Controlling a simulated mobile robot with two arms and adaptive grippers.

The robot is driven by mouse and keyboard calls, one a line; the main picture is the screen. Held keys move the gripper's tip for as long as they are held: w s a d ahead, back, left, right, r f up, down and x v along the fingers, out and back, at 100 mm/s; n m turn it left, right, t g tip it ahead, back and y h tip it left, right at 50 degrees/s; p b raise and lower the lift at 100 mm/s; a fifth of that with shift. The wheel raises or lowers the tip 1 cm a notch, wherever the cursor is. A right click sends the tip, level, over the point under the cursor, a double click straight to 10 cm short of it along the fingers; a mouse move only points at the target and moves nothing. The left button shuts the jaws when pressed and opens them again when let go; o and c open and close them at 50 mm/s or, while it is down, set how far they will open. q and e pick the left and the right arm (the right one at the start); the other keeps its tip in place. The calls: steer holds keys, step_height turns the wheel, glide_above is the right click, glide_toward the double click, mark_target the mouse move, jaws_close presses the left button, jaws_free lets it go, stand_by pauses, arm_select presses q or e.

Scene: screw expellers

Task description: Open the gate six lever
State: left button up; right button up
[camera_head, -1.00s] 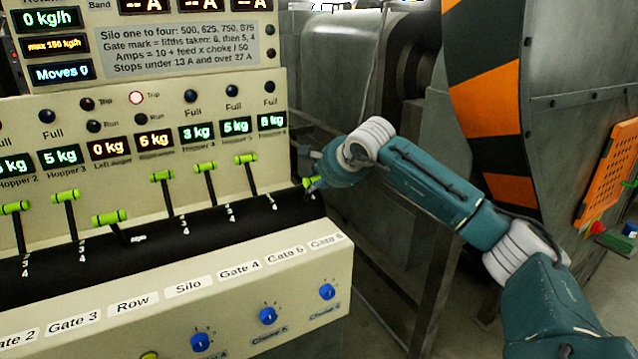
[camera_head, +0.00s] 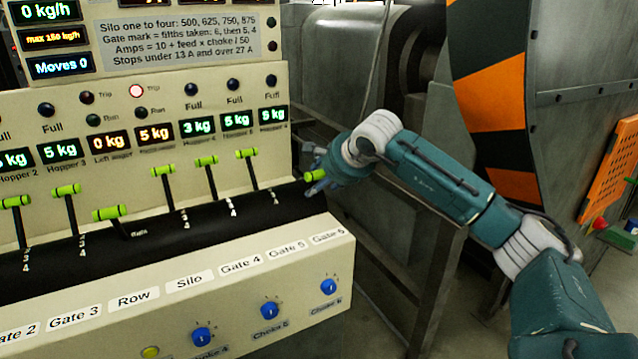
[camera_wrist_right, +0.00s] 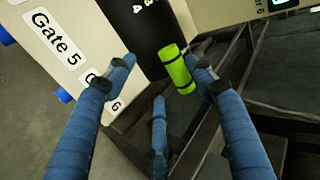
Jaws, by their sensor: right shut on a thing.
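The gate six lever (camera_head: 314,176) has a lime-green handle at the right end of the lever row, in line with the Gate 6 label (camera_head: 328,237). My right gripper (camera_head: 318,182) is at this handle, coming in from the right. The lever's lower part and scale marks are hidden in the head view. My left gripper is not in view.
The gate five lever (camera_head: 246,153) stands upright just left of it, with several more levers further left. Blue choke knobs (camera_head: 329,286) are on the front face below. A dark metal frame (camera_head: 440,270) stands right of the panel under my right arm.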

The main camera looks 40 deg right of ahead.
steer(key=v, duration=1)
steer(key=shift+s+r, duration=0.15)
steer(key=shift+s, duration=0.1)
